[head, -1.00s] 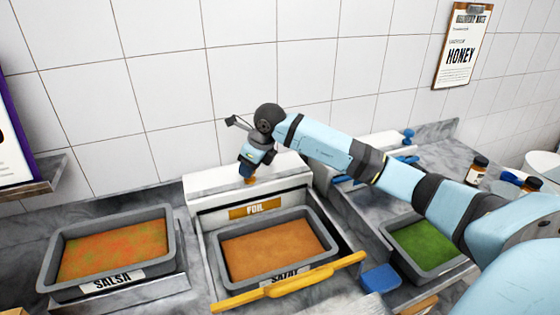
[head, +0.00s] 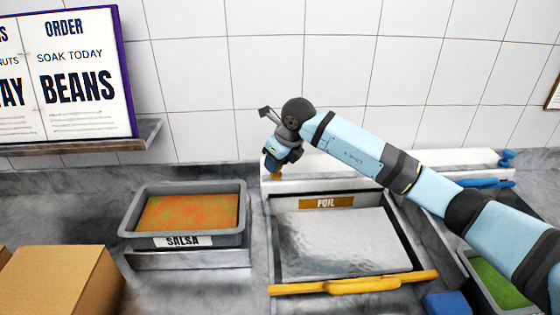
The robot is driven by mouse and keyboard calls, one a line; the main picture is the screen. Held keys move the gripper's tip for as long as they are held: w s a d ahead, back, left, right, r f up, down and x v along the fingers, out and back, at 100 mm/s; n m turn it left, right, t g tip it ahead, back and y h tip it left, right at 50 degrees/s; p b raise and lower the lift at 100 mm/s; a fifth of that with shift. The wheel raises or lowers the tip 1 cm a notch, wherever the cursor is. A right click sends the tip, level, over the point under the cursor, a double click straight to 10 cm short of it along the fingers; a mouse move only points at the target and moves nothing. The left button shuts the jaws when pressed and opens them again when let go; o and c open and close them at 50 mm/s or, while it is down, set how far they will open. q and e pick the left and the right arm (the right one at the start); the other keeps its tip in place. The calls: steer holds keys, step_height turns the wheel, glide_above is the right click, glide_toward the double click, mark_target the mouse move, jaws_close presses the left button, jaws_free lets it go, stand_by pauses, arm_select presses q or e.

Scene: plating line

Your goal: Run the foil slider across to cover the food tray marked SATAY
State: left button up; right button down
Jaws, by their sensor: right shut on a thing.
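My right gripper (head: 274,165) is shut on the small orange foil slider (head: 273,174) at the left end of the white housing behind the FOIL station. An orange FOIL label (head: 326,202) is on the front of that station. A sheet of silver foil (head: 340,243) lies over the place where the SATAY tray stands. The tray's food and its SATAY label are hidden. A yellow bar (head: 352,285) runs along the front edge of the foil. My left gripper is not in view.
A grey SALSA tray (head: 127,222) with uncovered orange-green food stands on the left. A tray of green food (head: 500,283) is at the lower right, partly behind my right arm. A cardboard box (head: 60,280) sits at the lower left, and a blue block (head: 446,303) at the front.

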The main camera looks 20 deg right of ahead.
steer(key=c, duration=0.7)
jaws_free()
steer(key=shift+r, duration=0.1)
steer(key=b+v, duration=0.1)
steer(key=v, duration=1.2)
steer(key=shift+s+r, duration=0.15)
steer(key=shift+r, duration=0.2)
